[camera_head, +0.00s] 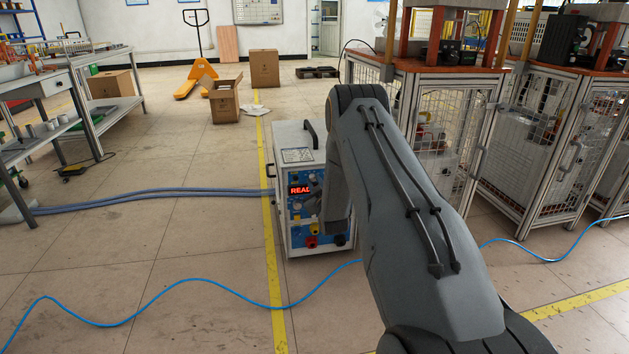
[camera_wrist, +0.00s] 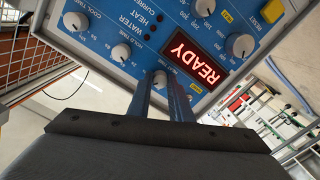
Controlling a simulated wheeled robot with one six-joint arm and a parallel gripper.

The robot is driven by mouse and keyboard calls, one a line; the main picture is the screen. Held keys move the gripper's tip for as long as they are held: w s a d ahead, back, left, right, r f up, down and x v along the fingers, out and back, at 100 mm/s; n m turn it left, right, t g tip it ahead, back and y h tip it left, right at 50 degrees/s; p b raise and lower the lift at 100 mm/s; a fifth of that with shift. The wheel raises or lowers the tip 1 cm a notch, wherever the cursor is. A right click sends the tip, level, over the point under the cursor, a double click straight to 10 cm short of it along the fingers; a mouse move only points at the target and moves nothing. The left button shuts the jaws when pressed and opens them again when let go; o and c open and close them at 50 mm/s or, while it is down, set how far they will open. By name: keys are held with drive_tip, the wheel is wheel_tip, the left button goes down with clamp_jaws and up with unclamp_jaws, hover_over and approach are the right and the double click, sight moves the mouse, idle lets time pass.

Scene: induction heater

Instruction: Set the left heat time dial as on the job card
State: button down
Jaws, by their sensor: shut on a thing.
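The induction heater (camera_head: 294,222) is a white cabinet with a blue front panel and a red display (camera_head: 300,190). In the wrist view the display (camera_wrist: 192,56) reads READY, turned nearly upside down. My gripper (camera_wrist: 160,76) is shut on a small light dial (camera_wrist: 160,79) at the end of a row of three, which appears to be the left heat time dial. The fingers hide part of its scale, and I cannot read its setting. The two other dials in the row (camera_wrist: 121,52) (camera_wrist: 76,21) are free. In the head view my arm hides part of the panel.
A printed sheet (camera_head: 297,155), too small to read, lies on the heater's top. A caged machine (camera_head: 440,130) stands to the right. A blue hose (camera_head: 190,281) crosses the floor.

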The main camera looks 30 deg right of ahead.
drive_tip(key=n+p, duration=0.2)
drive_tip(key=n, duration=0.3)
drive_tip(key=shift+a+n, duration=0.1)
drive_tip(key=shift+n, duration=0.2)
drive_tip(key=n+p, duration=0.1)
drive_tip(key=n, duration=0.4)
drive_tip(key=shift+n, duration=0.4)
drive_tip(key=c, duration=1.6)
unclamp_jaws()
drive_tip(key=shift+p+v, duration=1.3)
drive_tip(key=shift+v, duration=2.6)
drive_tip(key=shift+w+a, duration=0.1)
